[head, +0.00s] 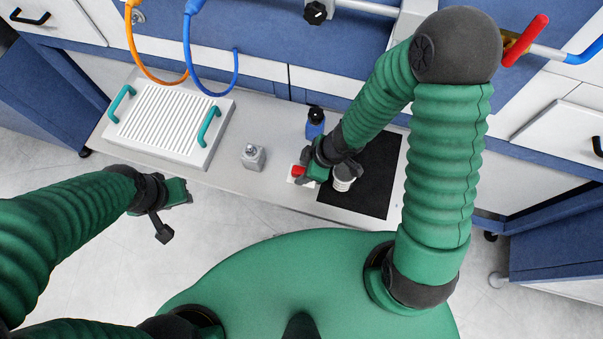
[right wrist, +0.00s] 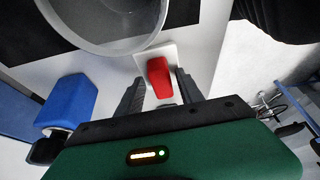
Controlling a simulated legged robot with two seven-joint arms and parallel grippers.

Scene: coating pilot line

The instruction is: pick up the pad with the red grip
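The pad is a small white plate (head: 291,180) with a red grip (head: 298,171) on top, lying on the pale bench in the head view. In the right wrist view the red grip (right wrist: 159,77) stands on its white plate (right wrist: 171,53). My right gripper (right wrist: 158,78) is open, with its two dark fingertips on either side of the red grip and a gap showing at each side. In the head view my right gripper (head: 308,170) partly covers the pad. My left gripper (head: 187,195) hangs off the bench's front edge at left, apart from everything; its fingers are unclear.
A whitish round jar (head: 343,180) stands close beside my right gripper, on a black mat (head: 376,184).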

